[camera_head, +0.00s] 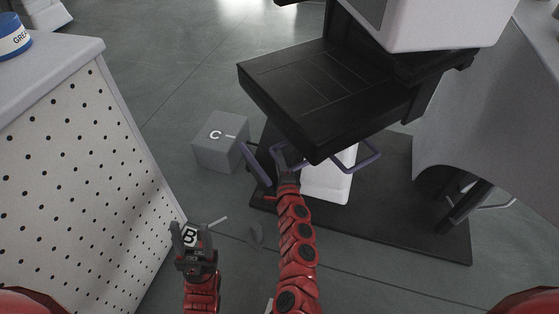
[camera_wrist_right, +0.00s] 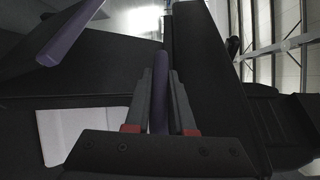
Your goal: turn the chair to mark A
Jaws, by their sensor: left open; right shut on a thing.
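The chair has a black padded seat (camera_head: 320,90) seen from above, over a white column (camera_head: 328,182) on a dark base plate (camera_head: 400,215). Purple bars show under the seat edge, one at the right (camera_head: 366,160) and one at the left (camera_head: 255,165). My right gripper (camera_head: 284,165) is at the seat's near edge. In the right wrist view its fingers (camera_wrist_right: 160,105) are shut on an upright purple bar (camera_wrist_right: 160,75). My left gripper (camera_head: 188,230) is open and empty, low at the left. A "B" label shows between its fingers. No mark A is visible.
A grey block marked C (camera_head: 221,142) stands on the floor left of the chair. A perforated cabinet (camera_head: 80,150) with a blue tin (camera_head: 12,38) fills the left side. A grey curved body (camera_head: 490,110) stands at the right. Some floor near the cabinet is clear.

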